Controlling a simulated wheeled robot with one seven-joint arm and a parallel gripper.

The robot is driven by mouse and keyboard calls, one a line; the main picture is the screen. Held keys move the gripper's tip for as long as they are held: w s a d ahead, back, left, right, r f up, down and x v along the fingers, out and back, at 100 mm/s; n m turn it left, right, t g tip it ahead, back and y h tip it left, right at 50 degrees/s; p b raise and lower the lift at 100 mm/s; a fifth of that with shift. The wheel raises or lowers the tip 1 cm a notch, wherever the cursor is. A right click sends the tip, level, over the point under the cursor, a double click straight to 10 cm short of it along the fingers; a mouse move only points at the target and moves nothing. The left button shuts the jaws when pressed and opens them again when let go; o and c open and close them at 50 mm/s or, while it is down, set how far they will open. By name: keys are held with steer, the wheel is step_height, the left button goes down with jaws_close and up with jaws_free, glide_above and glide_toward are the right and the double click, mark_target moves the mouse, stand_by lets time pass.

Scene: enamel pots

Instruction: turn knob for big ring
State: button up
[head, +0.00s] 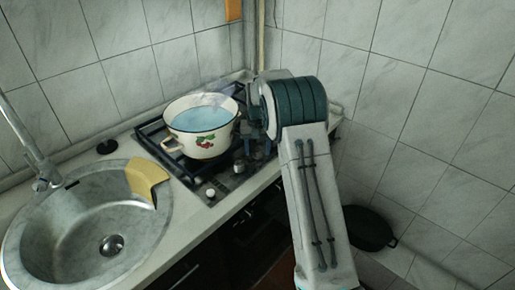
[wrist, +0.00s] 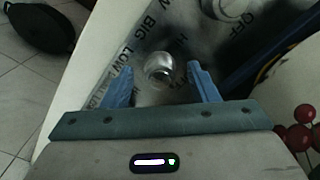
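In the wrist view, a silvery round knob (wrist: 160,70) sits on the stove's metal control panel, beside printed words that include BIG, LOW and HI. My gripper (wrist: 161,77) is open, with one blue finger on each side of this knob. I see gaps between the fingers and the knob, so they do not look closed on it. A second knob (wrist: 228,8) is at the top of the wrist view, near the word OFF.
A cream pot (head: 190,146) with blue liquid and painted cherries stands on the gas stove, close to my gripper. Front knobs (head: 210,193) show left of my arm. A sink (head: 60,222) with a yellow cloth (head: 147,178) is at left. A dark pan (head: 370,228) sits low at right.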

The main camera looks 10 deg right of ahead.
steer(key=shift+r, duration=0.1)
step_height(320, 180, up, 14)
stand_by(0.5)
steer(key=shift+f, duration=0.2)
steer(key=s+r+n+t, duration=0.1)
steer(key=s+r, duration=0.2)
steer(key=s, duration=0.7)
steer(key=s+r+t, duration=0.1)
steer(key=s+r, duration=0.1)
steer(key=s, duration=0.7)
steer(key=s+f, duration=0.3)
steer(key=s, duration=0.6)
steer(key=s+f+t, duration=0.1)
steer(key=s+f, duration=0.2)
steer(key=s, duration=0.6)
steer(key=shift+n, duration=0.4)
